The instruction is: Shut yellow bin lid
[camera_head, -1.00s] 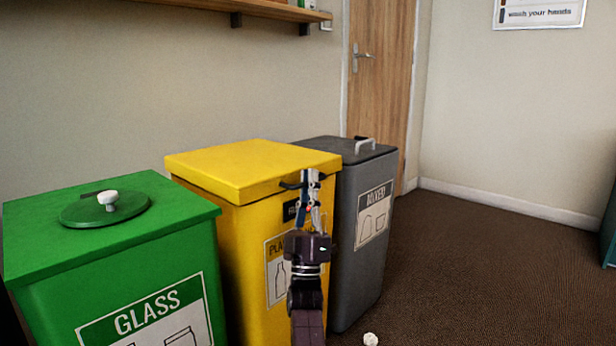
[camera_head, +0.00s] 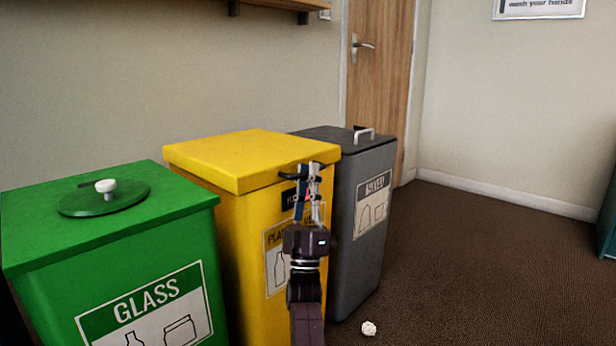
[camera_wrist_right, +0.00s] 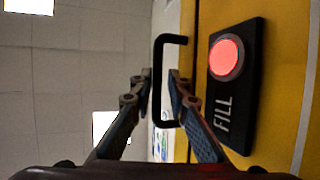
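The yellow bin (camera_head: 233,225) stands between the green and grey bins. Its yellow lid (camera_head: 245,158) lies over the top and looks level; I cannot tell whether it is fully down. A dark handle (camera_head: 291,178) sticks out from the lid's front edge, and it shows as a black bracket in the right wrist view (camera_wrist_right: 157,55). My right gripper (camera_head: 309,172) is at this handle. In the right wrist view my right gripper (camera_wrist_right: 160,82) has one finger on each side of the bar, with a small gap showing. My left gripper is not in view.
The green glass bin (camera_head: 130,240) is left, with a round lid and white knob (camera_head: 106,186). The grey bin (camera_head: 350,190) stands close on the right. A small white ball (camera_head: 369,328) lies on the floor (camera_head: 480,270), which is otherwise open at right.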

